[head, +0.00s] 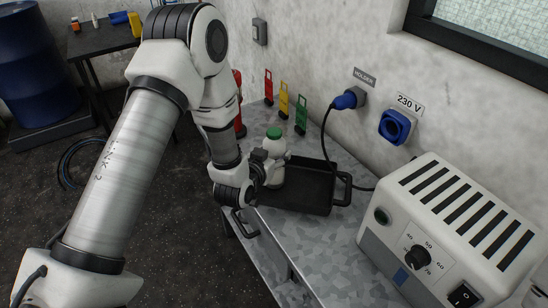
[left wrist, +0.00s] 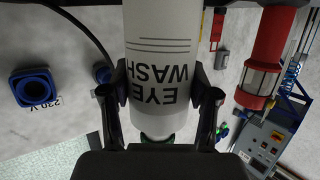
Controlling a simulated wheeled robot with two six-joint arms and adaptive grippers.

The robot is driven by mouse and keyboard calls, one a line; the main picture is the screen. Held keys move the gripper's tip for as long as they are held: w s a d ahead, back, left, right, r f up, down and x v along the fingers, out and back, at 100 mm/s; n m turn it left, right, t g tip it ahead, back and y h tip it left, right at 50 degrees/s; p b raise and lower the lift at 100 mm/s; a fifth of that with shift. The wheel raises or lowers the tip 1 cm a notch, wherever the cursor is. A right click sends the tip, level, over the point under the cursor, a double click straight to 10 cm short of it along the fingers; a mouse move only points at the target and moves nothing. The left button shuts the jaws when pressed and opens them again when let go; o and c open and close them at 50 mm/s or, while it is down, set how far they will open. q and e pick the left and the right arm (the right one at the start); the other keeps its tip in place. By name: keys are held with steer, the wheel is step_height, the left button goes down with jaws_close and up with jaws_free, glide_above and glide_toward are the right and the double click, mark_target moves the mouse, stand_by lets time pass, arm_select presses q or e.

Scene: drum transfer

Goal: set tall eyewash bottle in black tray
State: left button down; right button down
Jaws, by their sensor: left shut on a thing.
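The tall eyewash bottle (head: 276,174) is white with a green cap and looks upright in the head view. My left gripper (head: 268,169) is shut on it from the left side, and the arm hides part of it. In the left wrist view the bottle (left wrist: 160,60) stands between the two fingers (left wrist: 159,92), its "EYE WASH" lettering upside down. The black tray (head: 312,190) lies on the grey bench. The bottle is at the tray's left end; I cannot tell whether its base touches the tray floor. My right gripper is not in view.
A white power unit (head: 450,225) stands on the bench to the right. Red, yellow and green tags (head: 284,100) line the wall behind. A blue plug (head: 347,99) and its black cable hang behind the tray. A red lamp (left wrist: 266,55) shows in the left wrist view.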

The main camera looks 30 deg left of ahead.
arm_select(q)
steer(key=shift+c, duration=1.4)
jaws_free()
steer(key=shift+s, duration=0.1)
steer(key=shift+r, duration=0.25)
steer(key=a+p+v, duration=0.1)
steer(key=p+v, duration=0.5)
steer(key=v, duration=0.6)
steer(key=s+d+f+g+h, duration=0.1)
steer(key=s+d+f+g, duration=0.1)
steer(key=s+f+g, duration=0.35)
steer(key=s+d+f+g, duration=0.2)
steer(key=s+f, duration=0.1)
steer(key=f, duration=0.6)
steer(key=s+f+g, duration=0.3)
steer(key=s, duration=0.4)
steer(key=s+d+f+g, duration=0.1)
steer(key=s+f+g, duration=0.2)
steer(key=s, duration=0.4)
steer(key=shift+s+d+f+g+b, duration=0.2)
steer(key=shift+s+f+g+b, duration=0.1)
steer(key=shift+g, duration=0.25)
